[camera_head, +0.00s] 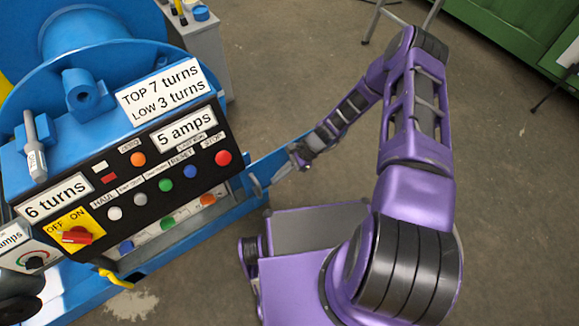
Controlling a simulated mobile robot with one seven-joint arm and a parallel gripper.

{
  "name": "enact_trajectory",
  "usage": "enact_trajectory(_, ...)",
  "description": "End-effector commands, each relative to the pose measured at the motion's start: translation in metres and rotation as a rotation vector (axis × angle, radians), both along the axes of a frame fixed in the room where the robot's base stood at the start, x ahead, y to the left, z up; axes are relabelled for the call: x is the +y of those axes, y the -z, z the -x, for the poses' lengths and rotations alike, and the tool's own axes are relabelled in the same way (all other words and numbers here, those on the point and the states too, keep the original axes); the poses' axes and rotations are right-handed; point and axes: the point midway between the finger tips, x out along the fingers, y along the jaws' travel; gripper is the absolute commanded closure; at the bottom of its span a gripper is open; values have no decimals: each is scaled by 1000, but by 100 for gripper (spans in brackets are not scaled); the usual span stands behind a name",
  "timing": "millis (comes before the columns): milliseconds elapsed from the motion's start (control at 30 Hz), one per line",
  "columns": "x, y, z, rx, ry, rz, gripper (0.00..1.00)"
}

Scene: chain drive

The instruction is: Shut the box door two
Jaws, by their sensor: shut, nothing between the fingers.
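The blue control box has a black button panel (160,170) on its front. Below that panel is an opening with a second row of coloured buttons (168,222). A flat blue panel (268,168), apparently a door standing open, sticks out to the right from the box's right side. My gripper (283,173) is at this blue panel, just right of the box, with its fingers shut and nothing seen between them. It overlaps the panel in the picture; I cannot tell whether they touch. The door's hinge and far face are hidden.
A red switch on a yellow plate (75,236) and a grey lever (34,150) are on the box's left. A grey cabinet (203,40) stands behind it. A green bench (520,30) is at the top right. The concrete floor (515,190) at right is clear.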

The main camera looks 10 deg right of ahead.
Motion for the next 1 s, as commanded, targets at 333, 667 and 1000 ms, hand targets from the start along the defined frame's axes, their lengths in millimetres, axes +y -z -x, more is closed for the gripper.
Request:
enact_trajectory(333,31,-3,8,-2,-1,-1,100)
enact_trajectory(667,32,-3,8,-3,-1,-1,100)
enact_trajectory(1000,36,-3,10,-2,-2,-1,100)
